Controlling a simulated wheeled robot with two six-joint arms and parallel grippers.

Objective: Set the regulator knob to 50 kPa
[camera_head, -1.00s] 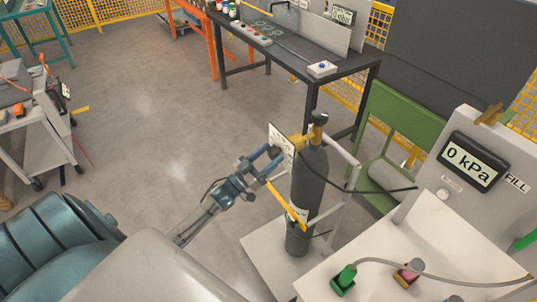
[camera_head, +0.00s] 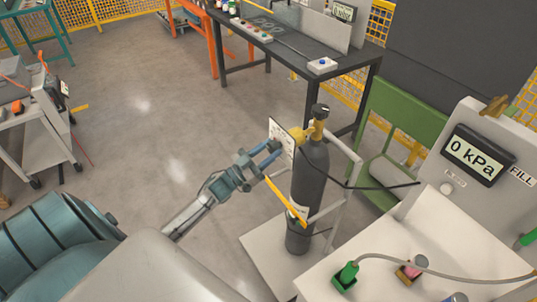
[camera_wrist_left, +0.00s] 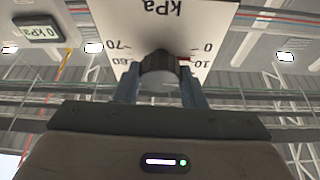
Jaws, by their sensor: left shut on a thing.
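My left gripper (camera_head: 272,155) reaches from the left to a white dial card (camera_head: 281,138) beside the top of a dark gas cylinder (camera_head: 309,180). In the left wrist view its blue fingers (camera_wrist_left: 160,92) are shut on the dark round regulator knob (camera_wrist_left: 158,70), one on each side. The dial card (camera_wrist_left: 200,22) behind the knob reads kPa upside down, with 0, 10, 60 and 70 visible. A small red mark shows by the knob near the 10. The lower scale is hidden. A display (camera_head: 477,155) reads 0 kPa. My right gripper is out of view.
A yellow bar (camera_head: 285,200) slants across the cylinder's front. A pale rail frame (camera_head: 345,180) stands around the cylinder. A white bench (camera_head: 430,250) with green and pink fittings is at the lower right. Open floor (camera_head: 150,130) lies left of the cylinder.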

